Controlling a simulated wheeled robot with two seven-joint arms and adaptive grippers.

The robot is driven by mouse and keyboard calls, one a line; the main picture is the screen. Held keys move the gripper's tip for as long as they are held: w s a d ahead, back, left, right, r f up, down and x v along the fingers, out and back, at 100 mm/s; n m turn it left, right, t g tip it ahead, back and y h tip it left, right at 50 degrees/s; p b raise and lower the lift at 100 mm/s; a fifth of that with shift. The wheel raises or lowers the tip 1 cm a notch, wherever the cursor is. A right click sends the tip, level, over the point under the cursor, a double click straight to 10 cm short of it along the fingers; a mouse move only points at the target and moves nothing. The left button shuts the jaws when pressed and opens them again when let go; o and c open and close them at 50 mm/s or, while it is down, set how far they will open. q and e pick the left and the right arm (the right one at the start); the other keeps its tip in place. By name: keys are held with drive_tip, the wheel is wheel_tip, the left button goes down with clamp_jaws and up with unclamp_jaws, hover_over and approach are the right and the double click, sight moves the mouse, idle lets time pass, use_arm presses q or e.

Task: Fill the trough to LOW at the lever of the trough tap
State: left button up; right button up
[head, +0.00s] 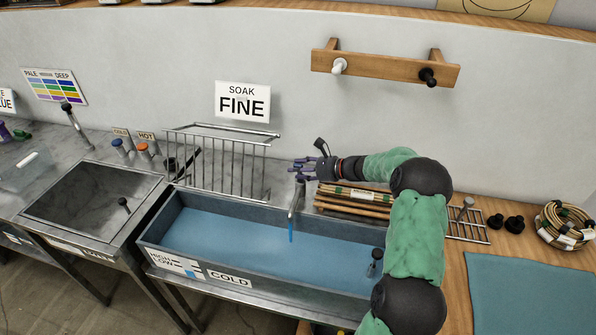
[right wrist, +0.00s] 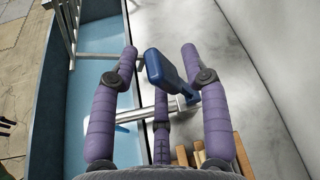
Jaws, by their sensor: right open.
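The trough (head: 150,232) is a long grey basin with blue water (head: 235,237) in it. A marked plate reading HIGH and LOW (head: 172,262) is on its front left; I cannot read the exact level. The trough tap (head: 295,197) stands at the back edge, and a thin blue stream (head: 291,233) falls from its spout. The tap's dark blue lever (right wrist: 168,72) shows in the right wrist view between the purple fingers. My right gripper (head: 304,171) is open around the lever; I cannot tell whether it touches.
A wire rack (head: 222,165) stands behind the trough. Cane bundles (head: 355,197) lie behind it, partly hidden by my right arm. A metal sink (head: 90,200) is at left. A cane coil (head: 566,225) and a blue mat (head: 530,295) are at right.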

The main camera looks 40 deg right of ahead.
drive_tip(key=shift+w+a+f, duration=0.1)
drive_tip(key=shift+w+a, duration=0.05)
drive_tip(key=shift+w, duration=0.2)
drive_tip(key=shift+c, duration=0.2)
clamp_jaws()
